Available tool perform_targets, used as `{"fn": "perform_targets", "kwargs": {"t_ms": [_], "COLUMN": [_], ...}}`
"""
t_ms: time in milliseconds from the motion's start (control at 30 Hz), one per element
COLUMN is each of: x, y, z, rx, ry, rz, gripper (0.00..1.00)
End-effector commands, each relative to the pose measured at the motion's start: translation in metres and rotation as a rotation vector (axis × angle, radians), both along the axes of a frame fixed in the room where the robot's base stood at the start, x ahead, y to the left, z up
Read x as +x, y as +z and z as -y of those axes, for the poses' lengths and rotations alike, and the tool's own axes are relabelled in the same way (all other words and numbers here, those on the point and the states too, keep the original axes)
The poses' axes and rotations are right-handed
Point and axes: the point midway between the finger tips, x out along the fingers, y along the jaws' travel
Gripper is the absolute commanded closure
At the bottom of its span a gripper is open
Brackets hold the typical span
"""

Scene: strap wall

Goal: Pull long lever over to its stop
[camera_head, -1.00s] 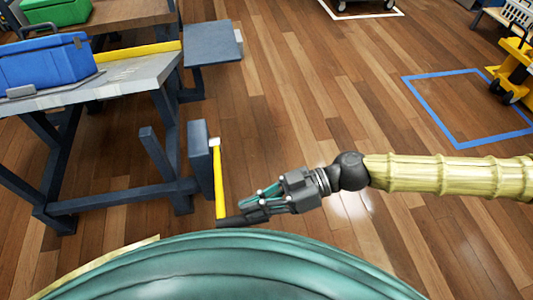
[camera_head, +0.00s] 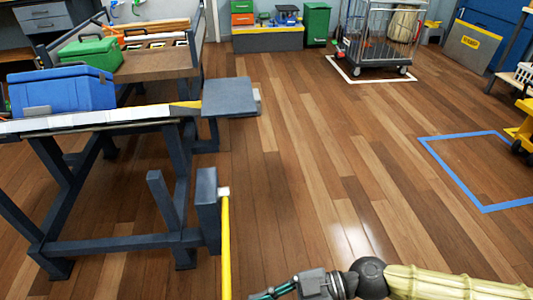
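The long lever (camera_head: 226,250) is a thin yellow bar. It runs from a white cap (camera_head: 224,191) on a dark blue-grey post down to the bottom edge of the picture, where its lower end is cut off. My gripper (camera_head: 262,294) is at the bottom edge, just right of the lever's lower part. It is dark grey with teal finger links, and its fingertips are mostly out of frame. Whether it touches or holds the lever's end cannot be seen.
A workbench frame (camera_head: 130,243) stands left of the lever, with a blue box (camera_head: 62,92) on its top. A small grey shelf (camera_head: 230,97) juts out behind the lever. The wooden floor (camera_head: 300,180) to the right is clear up to a blue-taped square (camera_head: 455,185).

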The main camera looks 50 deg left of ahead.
Motion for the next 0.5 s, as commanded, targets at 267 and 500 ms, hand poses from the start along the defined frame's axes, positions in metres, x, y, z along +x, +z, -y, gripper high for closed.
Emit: {"fn": "perform_targets", "kwargs": {"t_ms": [267, 500], "x": [0.0, 0.0], "y": [-0.023, -0.012], "z": [-0.002, -0.006], "rx": [-0.029, -0.032], "ry": [-0.002, -0.002], "rz": [-0.003, -0.003], "gripper": [1.0, 1.0]}}
